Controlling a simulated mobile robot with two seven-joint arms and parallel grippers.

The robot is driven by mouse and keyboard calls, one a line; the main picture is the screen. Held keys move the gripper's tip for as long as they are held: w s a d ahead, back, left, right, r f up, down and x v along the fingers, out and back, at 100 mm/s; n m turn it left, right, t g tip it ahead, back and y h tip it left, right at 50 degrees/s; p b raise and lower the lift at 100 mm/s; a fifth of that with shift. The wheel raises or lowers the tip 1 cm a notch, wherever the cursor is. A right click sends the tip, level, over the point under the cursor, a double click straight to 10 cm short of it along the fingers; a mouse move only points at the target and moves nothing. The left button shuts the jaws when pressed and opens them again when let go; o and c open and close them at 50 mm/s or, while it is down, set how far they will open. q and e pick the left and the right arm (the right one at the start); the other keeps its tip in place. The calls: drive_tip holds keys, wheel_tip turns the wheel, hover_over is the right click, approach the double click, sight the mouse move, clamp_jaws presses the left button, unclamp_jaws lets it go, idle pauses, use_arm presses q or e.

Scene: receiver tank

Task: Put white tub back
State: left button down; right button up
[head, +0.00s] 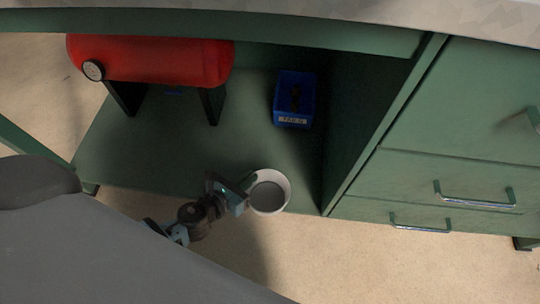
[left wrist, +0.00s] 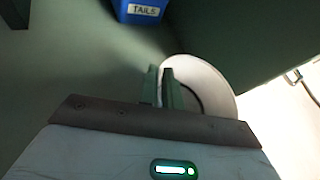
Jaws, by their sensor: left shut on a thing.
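The white tub (head: 284,194) is at the front edge of the green shelf, with its open top and grey inside facing up. My left gripper (head: 243,194) is at the tub's left side, shut on its rim. In the left wrist view, the fingers (left wrist: 171,88) pinch the near wall of the tub (left wrist: 213,78). I cannot tell whether the tub's base touches the shelf. My right gripper is not in view.
A blue bin (head: 293,122) labelled "TAILS" stands farther back on the green shelf (head: 160,150). A red tank (head: 150,60) with a gauge stands at the back left. Green drawers (head: 440,185) are on the right. The shelf's middle is clear.

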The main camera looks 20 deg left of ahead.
use_arm(q)
drive_tip(key=shift+w+a+f+b, duration=0.1)
drive_tip(key=shift+w+f+b, duration=0.7)
drive_tip(key=shift+w, duration=1.3)
drive_tip(key=shift+w+a+f+b, duration=0.1)
drive_tip(key=shift+w+f+b, duration=0.7)
drive_tip(key=shift+w, duration=1.25)
drive_tip(key=shift+w+a+f+b, duration=0.1)
drive_tip(key=shift+w+f+b, duration=0.7)
drive_tip(key=shift+w, duration=1.3)
drive_tip(key=c, duration=1.6)
unclamp_jaws()
drive_tip(key=shift+f, duration=0.1)
